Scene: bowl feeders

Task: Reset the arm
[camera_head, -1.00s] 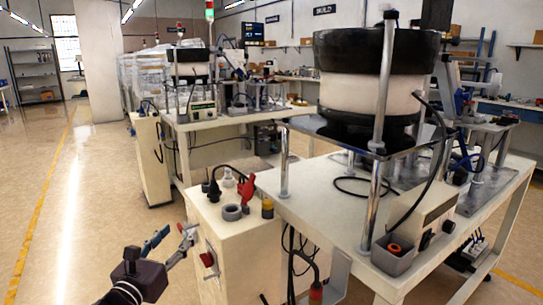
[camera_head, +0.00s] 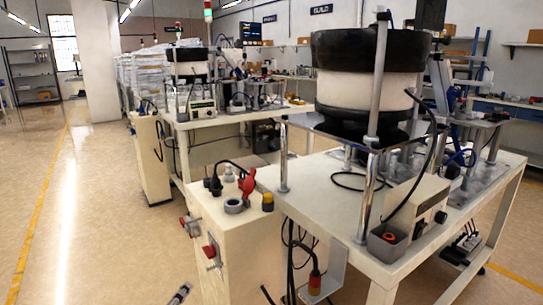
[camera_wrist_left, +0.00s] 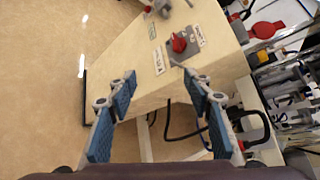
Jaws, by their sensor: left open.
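My left gripper (camera_wrist_left: 160,88) is open and empty in the left wrist view, its two blue-padded fingers spread apart. Beyond them is the cream cabinet (camera_wrist_left: 135,65) with a red rotary switch (camera_wrist_left: 180,42) on its face. In the head view only a fingertip of my left gripper (camera_head: 180,294) shows at the bottom edge, left of the cabinet (camera_head: 238,255). The fingers appear apart from the cabinet. The right gripper is in neither view.
A white workbench (camera_head: 330,200) carries a large black and white bowl feeder (camera_head: 366,85) on the right. The floor (camera_head: 110,220) at left is clear.

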